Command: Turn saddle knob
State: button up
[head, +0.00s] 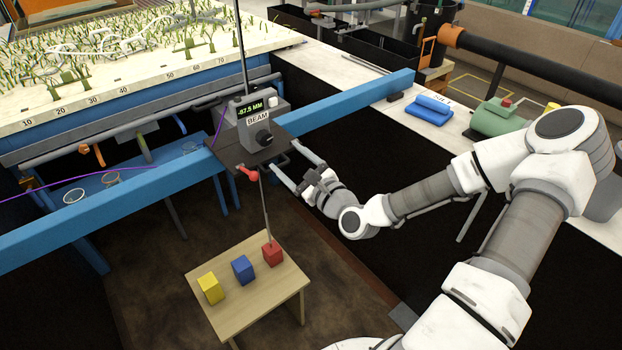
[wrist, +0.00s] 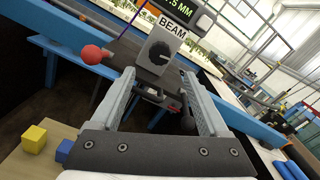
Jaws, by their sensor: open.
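The saddle (head: 232,155) sits on the blue beam and carries a grey box labelled BEAM. The dark saddle knob (head: 264,139) is on the box's front; it also shows in the wrist view (wrist: 160,52), just beyond the fingertips. A red ball-ended lever (head: 247,174) sticks out below the box; it is left of the fingers in the wrist view (wrist: 92,54). My gripper (head: 284,161) is open and empty in front of the saddle, slightly below the knob. In the wrist view its spread fingers (wrist: 157,80) frame the space under the knob. I see no contact with it.
The blue beam (head: 345,102) crosses the flume. A thin rod hangs from the saddle toward a small wooden table (head: 245,300) with yellow, blue and red blocks. A green machine (head: 497,118) and blue object (head: 430,108) stand on the right ledge. A display above the knob reads in MM.

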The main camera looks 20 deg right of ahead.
jog(key=p+v, duration=0.4)
jog(key=v, duration=0.4)
jog(key=shift+s, duration=0.1)
dwell(1.3)
